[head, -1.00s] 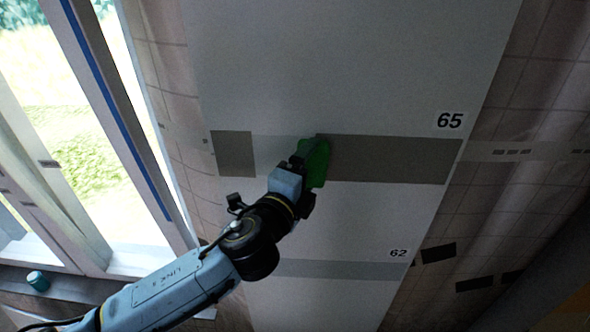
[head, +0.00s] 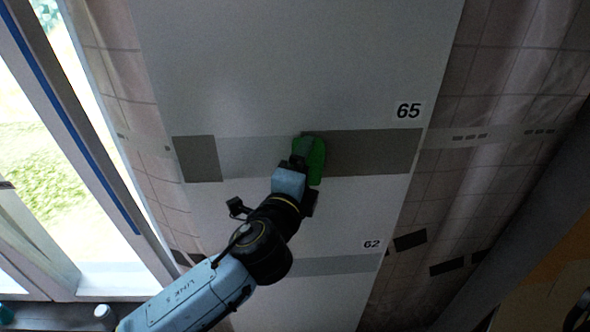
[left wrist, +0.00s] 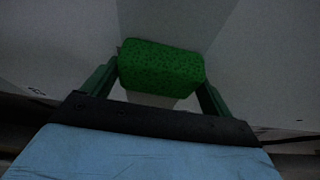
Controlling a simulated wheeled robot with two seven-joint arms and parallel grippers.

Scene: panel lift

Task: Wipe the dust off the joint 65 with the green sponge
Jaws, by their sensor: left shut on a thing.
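The joint 65 is a horizontal band on the pale panel (head: 290,70), below the label 65 (head: 408,110). Dark grey dust (head: 375,152) covers its right part, and a dark patch (head: 198,158) lies at its left end. Between them is a light, clean stretch (head: 255,158). My left gripper (head: 300,165) is shut on the green sponge (head: 316,160), which lies over the band at the left edge of the right-hand dust. The left wrist view shows the sponge (left wrist: 160,67) between both fingers. The dust under the sponge is hidden.
A lower, paler band (head: 330,265) runs beside the label 62 (head: 371,244). A window (head: 50,150) stands at the left. Tiled wall (head: 500,80) flanks the panel, with dark patches (head: 410,240) at the right. A white cup-like object (head: 104,312) is at the lower left.

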